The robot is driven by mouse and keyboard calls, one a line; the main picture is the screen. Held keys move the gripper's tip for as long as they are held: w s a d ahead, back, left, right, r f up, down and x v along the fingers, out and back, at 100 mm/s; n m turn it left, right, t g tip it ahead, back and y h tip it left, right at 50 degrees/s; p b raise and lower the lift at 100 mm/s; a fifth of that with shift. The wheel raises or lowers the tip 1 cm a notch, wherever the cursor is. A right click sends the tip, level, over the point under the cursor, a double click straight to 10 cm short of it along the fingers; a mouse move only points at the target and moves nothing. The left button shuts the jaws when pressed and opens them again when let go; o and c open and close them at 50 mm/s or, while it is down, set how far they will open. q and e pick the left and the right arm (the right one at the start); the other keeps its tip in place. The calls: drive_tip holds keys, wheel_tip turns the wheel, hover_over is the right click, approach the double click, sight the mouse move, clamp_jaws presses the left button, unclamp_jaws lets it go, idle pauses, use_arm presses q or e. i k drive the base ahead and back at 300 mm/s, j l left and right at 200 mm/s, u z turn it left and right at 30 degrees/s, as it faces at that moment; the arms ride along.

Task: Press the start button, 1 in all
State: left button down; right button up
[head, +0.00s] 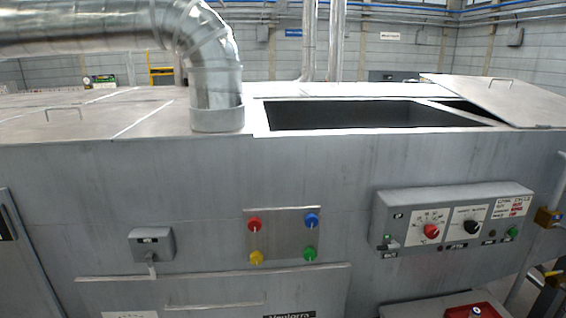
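A grey control box (455,218) is mounted on the right of the machine's front. It carries a red dial (431,231), a black dial (470,227), a small green button (512,233) at its right end and a green-lit switch (388,240) at its left end. Their labels are too small to read, so I cannot tell which is the start button. Neither of my grippers is in view.
A metal plate (283,237) holds red, blue, yellow and green knobs. A small grey box (152,243) sits left of it. A dark opening (365,115) with a tilted lid (500,98) is on top. A large duct (213,85) rises at left. Pipes with brass fittings (547,217) stand right.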

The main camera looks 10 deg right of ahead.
sight(514, 232)
drive_tip(key=l+z, duration=0.2)
drive_tip(key=z, duration=0.2)
drive_tip(key=l+z, duration=0.2)
drive_tip(key=z, duration=0.15)
drive_tip(key=l+z, duration=0.2)
drive_tip(key=z, duration=0.2)
drive_tip(key=i+l+z, duration=0.1)
drive_tip(key=z, duration=0.25)
drive_tip(key=k+l, duration=0.2)
drive_tip(key=k, duration=0.15)
drive_tip(key=i+l+z, duration=0.15)
drive_tip(key=i+l, duration=1.3)
drive_tip(key=i, duration=0.15)
